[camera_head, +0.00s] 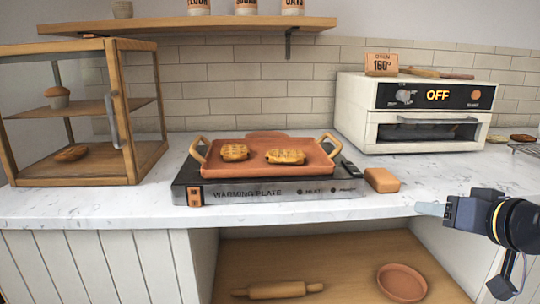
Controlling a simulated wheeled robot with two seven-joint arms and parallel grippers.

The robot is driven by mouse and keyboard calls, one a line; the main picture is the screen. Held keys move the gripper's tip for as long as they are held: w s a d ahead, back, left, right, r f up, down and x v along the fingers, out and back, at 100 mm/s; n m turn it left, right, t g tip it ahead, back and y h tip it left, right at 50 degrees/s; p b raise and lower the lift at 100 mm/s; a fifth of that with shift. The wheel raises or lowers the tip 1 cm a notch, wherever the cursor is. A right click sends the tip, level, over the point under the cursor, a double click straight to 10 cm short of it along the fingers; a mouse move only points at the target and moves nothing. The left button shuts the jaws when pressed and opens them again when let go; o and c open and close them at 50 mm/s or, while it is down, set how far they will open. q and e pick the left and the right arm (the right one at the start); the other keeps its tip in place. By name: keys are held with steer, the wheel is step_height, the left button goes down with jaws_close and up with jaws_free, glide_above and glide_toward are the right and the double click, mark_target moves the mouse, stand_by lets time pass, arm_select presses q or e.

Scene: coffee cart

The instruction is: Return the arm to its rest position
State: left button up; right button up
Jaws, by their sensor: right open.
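My right gripper (432,209) comes in from the right edge, in front of the counter's front edge. It is open and nothing shows between its fingers. It is apart from the warming plate and the tray. My left gripper is out of view. The rest position itself is not marked in the picture.
A warming plate (270,193) on the counter (130,205) bears a terracotta tray (265,170) with two waffle-like pastries. An orange-brown block (381,180) lies beside it. A wood-framed case (128,110) stands left, a white oven (350,110) right. A lower shelf (330,260) holds a rolling pin and dish.

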steer(key=s+a+f+g, duration=0.4)
steer(key=s+a+f, duration=0.1)
steer(key=s+f, duration=0.6)
steer(key=s+a+f+g, duration=0.3)
steer(key=s+a+f, duration=0.2)
steer(key=s+f, duration=0.7)
step_height(320, 180, up, 28)
steer(key=w+p, duration=0.2)
steer(key=p, duration=2.8)
steer(key=shift+w+d+r+y, duration=0.25)
steer(key=shift+w+y, duration=0.05)
steer(key=shift+y, duration=0.1)
